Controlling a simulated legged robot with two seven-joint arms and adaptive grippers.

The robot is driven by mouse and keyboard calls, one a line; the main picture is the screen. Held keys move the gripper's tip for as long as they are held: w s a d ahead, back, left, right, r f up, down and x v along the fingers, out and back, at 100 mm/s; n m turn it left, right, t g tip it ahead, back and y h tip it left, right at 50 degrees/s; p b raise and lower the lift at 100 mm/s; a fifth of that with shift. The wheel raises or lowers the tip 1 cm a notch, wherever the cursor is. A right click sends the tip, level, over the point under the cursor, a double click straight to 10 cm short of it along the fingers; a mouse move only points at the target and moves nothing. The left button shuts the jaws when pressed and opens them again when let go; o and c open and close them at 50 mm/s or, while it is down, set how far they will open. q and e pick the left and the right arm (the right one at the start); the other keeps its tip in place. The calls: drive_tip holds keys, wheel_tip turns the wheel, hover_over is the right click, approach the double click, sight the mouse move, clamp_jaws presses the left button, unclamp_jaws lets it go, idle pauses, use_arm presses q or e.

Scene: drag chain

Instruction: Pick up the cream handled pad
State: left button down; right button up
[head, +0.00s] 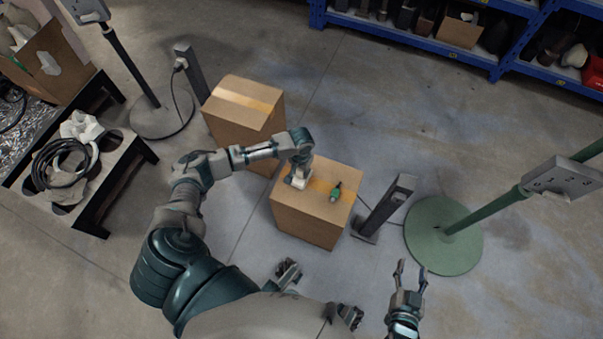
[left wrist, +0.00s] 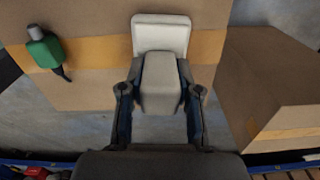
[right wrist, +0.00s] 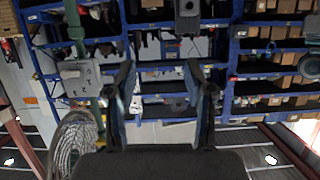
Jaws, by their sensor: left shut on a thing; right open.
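The cream handled pad (left wrist: 161,32) shows in the left wrist view as a pale flat plate with a thick greyish-cream handle (left wrist: 161,82). My left gripper (left wrist: 161,95) is shut on the handle, with one finger on each side. In the head view the pad (head: 298,181) is at the top of the front cardboard box, partly hidden by my left gripper (head: 301,172). I cannot tell whether the pad touches the box. My right gripper (head: 411,272) is open and empty, away from the box at the lower right; its spread fingers show in the right wrist view (right wrist: 160,85).
A green and grey connector-like object (head: 336,192) lies on the front cardboard box (head: 306,227), right of the pad. A second box (head: 236,131) stands behind. A dark post (head: 384,210) and a green round stand base (head: 425,240) are to the right. Blue shelves (head: 420,42) line the back.

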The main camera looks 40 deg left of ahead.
use_arm(q)
drive_tip(key=shift+a, duration=0.1)
use_arm(e)
drive_tip(key=shift+a, duration=0.1)
use_arm(q)
drive_tip(key=shift+a+r, duration=0.1)
wheel_tip(320, 180, up, 4)
drive_tip(key=shift+f+p, duration=0.15)
drive_tip(key=shift+p, duration=0.85)
drive_tip(key=s+d+r+p, duration=0.1)
drive_tip(key=s+d+p, duration=0.3)
drive_tip(key=s+d, duration=0.5)
drive_tip(key=shift+s, duration=2.15)
use_arm(e)
drive_tip(key=s+d+f+g+h, duration=0.1)
drive_tip(key=s+f+g, duration=0.3)
drive_tip(key=s, duration=0.4)
drive_tip(key=s+d+f+g+h, duration=0.2)
drive_tip(key=s+d+f+g, duration=0.2)
drive_tip(key=s+g, duration=0.3)
drive_tip(key=shift+s+d+f, duration=0.35)
drive_tip(key=shift+f, duration=0.3)
use_arm(q)
drive_tip(key=shift+d, duration=0.1)
